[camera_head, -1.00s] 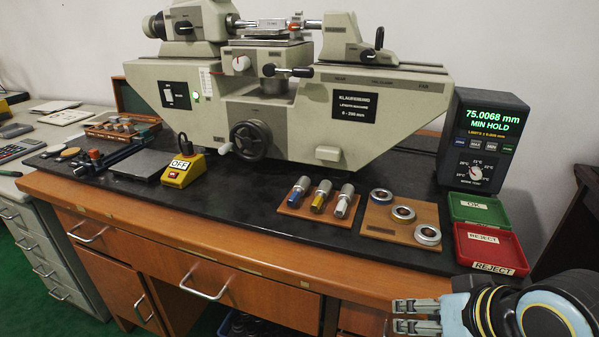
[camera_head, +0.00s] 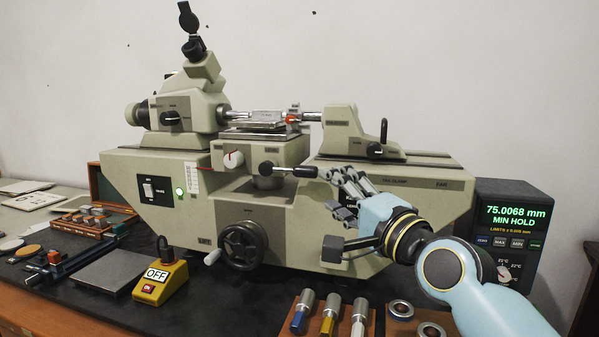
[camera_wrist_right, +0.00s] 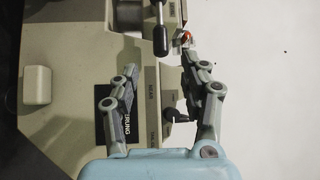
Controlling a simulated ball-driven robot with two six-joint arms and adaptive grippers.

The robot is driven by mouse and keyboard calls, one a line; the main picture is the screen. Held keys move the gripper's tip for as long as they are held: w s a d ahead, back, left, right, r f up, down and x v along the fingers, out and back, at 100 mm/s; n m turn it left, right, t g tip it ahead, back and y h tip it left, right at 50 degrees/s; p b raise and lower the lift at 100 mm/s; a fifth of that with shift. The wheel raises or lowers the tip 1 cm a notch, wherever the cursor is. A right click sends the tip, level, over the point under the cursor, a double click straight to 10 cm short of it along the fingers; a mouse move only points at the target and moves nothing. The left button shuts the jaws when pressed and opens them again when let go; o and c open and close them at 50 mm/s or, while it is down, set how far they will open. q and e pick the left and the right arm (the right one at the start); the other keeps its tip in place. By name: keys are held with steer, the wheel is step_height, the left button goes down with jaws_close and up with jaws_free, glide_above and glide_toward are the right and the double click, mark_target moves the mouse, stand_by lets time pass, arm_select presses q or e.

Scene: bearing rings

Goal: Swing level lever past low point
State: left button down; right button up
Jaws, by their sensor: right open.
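The level lever (camera_head: 303,171) has a black grip on a steel rod and points right, about level, from its dark hub (camera_head: 266,168) under the stage. In the right wrist view its black grip (camera_wrist_right: 160,40) lies just beyond the fingertips, in line with the gap between them. My right gripper (camera_head: 338,175) is open and empty, in front of the machine just right of the lever's end. Its two fingers (camera_wrist_right: 158,68) stand apart in the right wrist view. Whether a finger touches the grip cannot be told. My left gripper is not in view.
The beige length machine (camera_head: 130,185) carries a handwheel (camera_head: 243,246) below the lever and a tailstock (camera_head: 342,130) above right. A display (camera_head: 512,225) stands at right.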

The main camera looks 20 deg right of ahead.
mark_target(311, 175)
steer(key=x, duration=0.4)
steer(key=shift+w+a+r, duration=0.15)
steer(key=shift+w, duration=0.2)
steer(key=x, duration=0.4)
steer(key=shift+w, duration=0.45)
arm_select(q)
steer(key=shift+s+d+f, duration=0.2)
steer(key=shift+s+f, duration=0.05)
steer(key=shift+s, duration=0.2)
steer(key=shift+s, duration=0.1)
arm_select(e)
steer(key=c, duration=0.5)
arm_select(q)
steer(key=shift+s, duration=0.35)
arm_select(e)
jaws_close()
